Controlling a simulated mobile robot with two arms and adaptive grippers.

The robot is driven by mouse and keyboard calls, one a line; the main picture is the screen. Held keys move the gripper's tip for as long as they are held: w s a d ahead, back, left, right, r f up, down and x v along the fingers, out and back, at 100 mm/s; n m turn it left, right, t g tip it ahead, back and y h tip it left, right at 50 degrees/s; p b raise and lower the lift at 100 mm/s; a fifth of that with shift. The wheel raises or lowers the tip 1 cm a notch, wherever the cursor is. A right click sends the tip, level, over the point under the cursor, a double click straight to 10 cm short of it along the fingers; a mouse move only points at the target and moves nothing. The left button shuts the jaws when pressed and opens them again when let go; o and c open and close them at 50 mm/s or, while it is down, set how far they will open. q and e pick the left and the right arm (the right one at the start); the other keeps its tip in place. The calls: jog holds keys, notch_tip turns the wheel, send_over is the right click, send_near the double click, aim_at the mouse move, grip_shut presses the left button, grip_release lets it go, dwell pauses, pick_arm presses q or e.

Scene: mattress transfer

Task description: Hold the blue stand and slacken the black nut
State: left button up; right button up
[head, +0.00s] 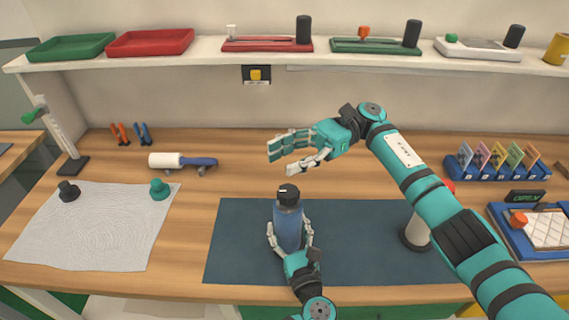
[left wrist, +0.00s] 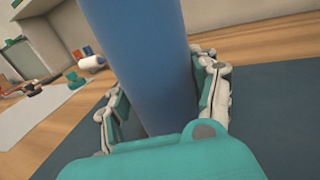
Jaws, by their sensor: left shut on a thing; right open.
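The blue stand (head: 288,226) is an upright blue cylinder on the dark mat (head: 352,222). The black nut (head: 288,194) sits on its top and bears a small white mark. My left gripper (head: 289,240) is shut around the stand from the front, with fingers on both sides. In the left wrist view the blue stand (left wrist: 142,65) rises between the fingers; its top is out of frame. My right gripper (head: 281,160) is open and empty above and behind the nut, apart from it, with its fingers pointing left.
A white cloth (head: 95,235) with a black and a teal knob lies at left. A white roller (head: 168,160) lies behind it. A white post with a dark base (head: 413,238) stands right of the stand, partly behind my right arm. A shelf (head: 290,59) spans the back.

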aim_at(280, 189)
jog(key=f+m+t+y, duration=0.1)
jog(key=f+m+t, duration=0.1)
jog(key=a+f+m+t+y, duration=0.1)
jog(key=f+m+t, duration=0.1)
jog(key=f, duration=0.1)
jog(key=shift+a+t+y, duration=0.2)
jog(key=shift+t+y, duration=0.1)
jog(key=shift+t, duration=0.1)
jog(key=f+m+t, duration=0.1)
jog(key=m+t, duration=0.1)
jog(key=d+f+m+t+y, duration=0.1)
jog(key=t, duration=0.2)
jog(key=shift+f+m, duration=0.4)
jog(key=d+f+m+t, duration=0.1)
jog(key=t, duration=0.1)
jog(key=s+d+m+t, duration=0.1)
jog(key=t, duration=0.1)
jog(key=s+d+f+m+t+h, duration=0.1)
jog(key=d+t, duration=0.1)
jog(key=shift+f+m, duration=0.3)
jog(key=shift+m, duration=0.1)
jog(key=s+d+m+t+h, duration=0.1)
jog(key=t, duration=0.1)
jog(key=s+d+t+h, duration=0.1)
jog(key=d, duration=0.1)
jog(key=shift+s+d+r+m+t, duration=0.15)
jog(key=shift+s+r+m+t, duration=0.05)
jog(key=shift+r+m+t, duration=0.2)
jog(key=x, duration=1.2)
jog(key=shift+d, duration=0.1)
